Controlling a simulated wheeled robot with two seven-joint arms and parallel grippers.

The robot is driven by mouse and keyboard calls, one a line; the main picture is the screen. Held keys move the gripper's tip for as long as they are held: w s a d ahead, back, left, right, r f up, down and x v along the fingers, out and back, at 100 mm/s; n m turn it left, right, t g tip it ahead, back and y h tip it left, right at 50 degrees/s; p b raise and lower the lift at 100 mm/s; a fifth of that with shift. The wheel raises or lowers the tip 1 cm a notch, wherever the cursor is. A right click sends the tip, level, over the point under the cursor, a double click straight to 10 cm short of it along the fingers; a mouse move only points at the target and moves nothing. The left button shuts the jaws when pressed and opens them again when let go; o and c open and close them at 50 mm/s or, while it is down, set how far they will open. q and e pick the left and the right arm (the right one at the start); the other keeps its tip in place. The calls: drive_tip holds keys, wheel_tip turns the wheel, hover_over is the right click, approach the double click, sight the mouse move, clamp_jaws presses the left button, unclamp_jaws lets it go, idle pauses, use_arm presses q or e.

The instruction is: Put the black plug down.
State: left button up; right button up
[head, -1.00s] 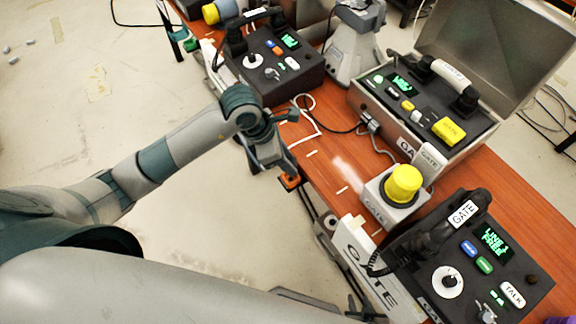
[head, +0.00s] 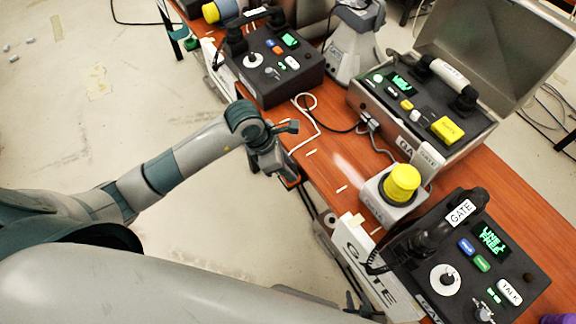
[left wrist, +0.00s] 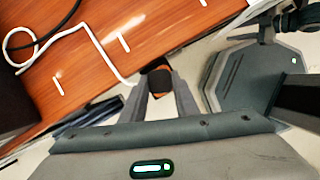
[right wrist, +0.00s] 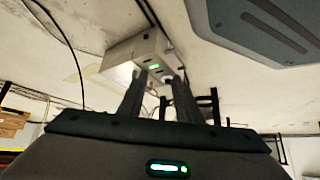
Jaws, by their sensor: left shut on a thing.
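The black plug (left wrist: 157,80) is between the fingertips of my left gripper (left wrist: 160,88) in the left wrist view; it is small, dark and blocky with an orange patch. The gripper is shut on it. In the head view my left gripper (head: 288,180) is at the near edge of the wooden table (head: 328,172), and the plug is mostly hidden there. I cannot tell whether the plug touches the table. My right gripper (right wrist: 158,88) shows only in the right wrist view, with a gap between its fingers and nothing visibly held.
A white cable (head: 318,128) lies on the table beside the left gripper. A yellow-topped box (head: 402,185) and a GATE phone (head: 470,255) stand to the right. An open case phone (head: 425,105) and a dark phone (head: 270,65) stand behind. A white box (right wrist: 140,60) is beyond my right gripper.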

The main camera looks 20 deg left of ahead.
use_arm(q)
drive_tip(key=shift+f, duration=0.3)
drive_tip(key=o, duration=1)
drive_tip(key=shift+o, duration=0.3)
drive_tip(key=shift+r, duration=0.3)
drive_tip(key=shift+a+r, duration=0.1)
drive_tip(key=shift+r, duration=0.1)
drive_tip(key=b+v, duration=0.1)
drive_tip(key=v, duration=1)
drive_tip(key=shift+r, duration=0.3)
use_arm(e)
drive_tip(key=shift+d+f, duration=0.35)
drive_tip(key=shift+d, duration=0.2)
